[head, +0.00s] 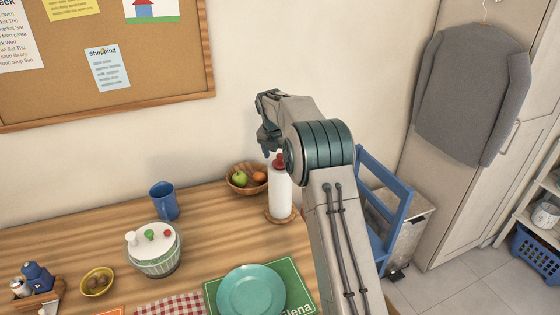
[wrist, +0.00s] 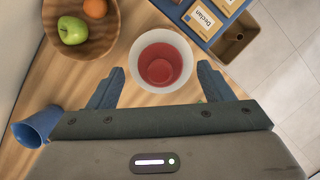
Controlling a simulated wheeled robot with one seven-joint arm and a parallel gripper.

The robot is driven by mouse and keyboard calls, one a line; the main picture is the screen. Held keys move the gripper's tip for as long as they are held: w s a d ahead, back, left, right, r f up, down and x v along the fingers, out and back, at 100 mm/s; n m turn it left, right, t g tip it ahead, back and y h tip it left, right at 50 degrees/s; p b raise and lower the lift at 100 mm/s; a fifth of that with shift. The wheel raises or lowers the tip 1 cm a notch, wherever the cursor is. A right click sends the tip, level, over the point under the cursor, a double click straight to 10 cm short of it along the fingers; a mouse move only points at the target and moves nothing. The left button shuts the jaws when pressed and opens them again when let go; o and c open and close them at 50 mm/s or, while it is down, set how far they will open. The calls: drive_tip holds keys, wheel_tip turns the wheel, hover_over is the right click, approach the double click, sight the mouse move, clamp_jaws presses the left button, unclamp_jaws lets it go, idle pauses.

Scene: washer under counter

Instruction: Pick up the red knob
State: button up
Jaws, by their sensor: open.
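My gripper (wrist: 160,82) is open and empty, with one finger on each side of and just below the red top in that view. No contact shows. In the head view my gripper (head: 266,138) is above the bottle, partly hidden by my arm. A smaller red knob (head: 167,233) sits on the white lid of a jar (head: 154,258), beside a green and a white knob.
A wooden fruit bowl (head: 233,188) stands left of the bottle, close to my left finger in the wrist view. A blue mug (head: 164,201), a yellow bowl (head: 97,282) and a teal plate (head: 251,292) are on the table. A blue chair (head: 395,215) is at right.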

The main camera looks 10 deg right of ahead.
drive_tip(key=shift+w+f, duration=0.1)
drive_tip(key=shift+f, duration=0.45)
drive_tip(key=c, duration=1.1)
drive_tip(key=shift+r, duration=0.1)
